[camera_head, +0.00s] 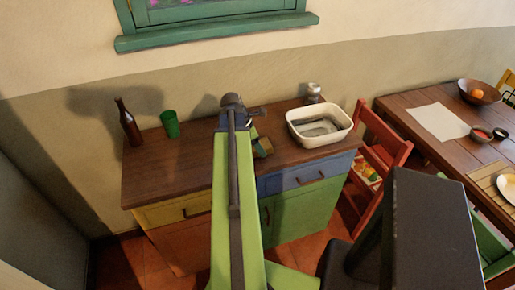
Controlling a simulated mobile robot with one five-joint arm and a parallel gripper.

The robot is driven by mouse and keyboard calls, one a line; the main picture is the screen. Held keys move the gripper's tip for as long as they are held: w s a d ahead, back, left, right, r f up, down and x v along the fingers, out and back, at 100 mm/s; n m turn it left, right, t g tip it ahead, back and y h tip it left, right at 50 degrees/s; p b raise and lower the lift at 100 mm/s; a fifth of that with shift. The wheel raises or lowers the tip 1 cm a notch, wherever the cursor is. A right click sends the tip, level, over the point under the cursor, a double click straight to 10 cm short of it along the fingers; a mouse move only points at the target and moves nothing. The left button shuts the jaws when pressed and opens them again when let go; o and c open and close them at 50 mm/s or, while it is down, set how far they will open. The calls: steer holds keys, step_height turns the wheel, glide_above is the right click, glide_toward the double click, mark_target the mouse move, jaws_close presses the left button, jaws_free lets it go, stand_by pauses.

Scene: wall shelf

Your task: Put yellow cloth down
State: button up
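My arm reaches forward over the wooden top of a cabinet (185,165). My gripper (256,131) is at its far end, mostly hidden behind the dark wrist and green arm link. Its fingers cannot be made out clearly. A small tan-yellow piece (264,147), possibly the yellow cloth, shows just right of the arm, close to my gripper and at the cabinet top. I cannot tell whether my gripper holds it or it lies on the wood. No other yellow cloth is clearly visible.
A brown bottle (129,124) and green cup (170,124) stand on the cabinet's left. A white basin (318,125) and a small jar (313,93) are on its right. A red chair (380,155) separates it from the dining table (400,103). The cabinet's front left is clear.

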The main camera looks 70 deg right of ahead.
steer(key=o, duration=0.4)
steer(key=shift+c, duration=0.2)
steer(key=shift+s+r, duration=0.1)
steer(key=shift+r+p, duration=0.3)
steer(key=shift+p, duration=0.1)
steer(key=p+v, duration=1)
steer(key=v, duration=0.1)
steer(key=shift+r+p, duration=0.25)
steer(key=shift+p, duration=0.05)
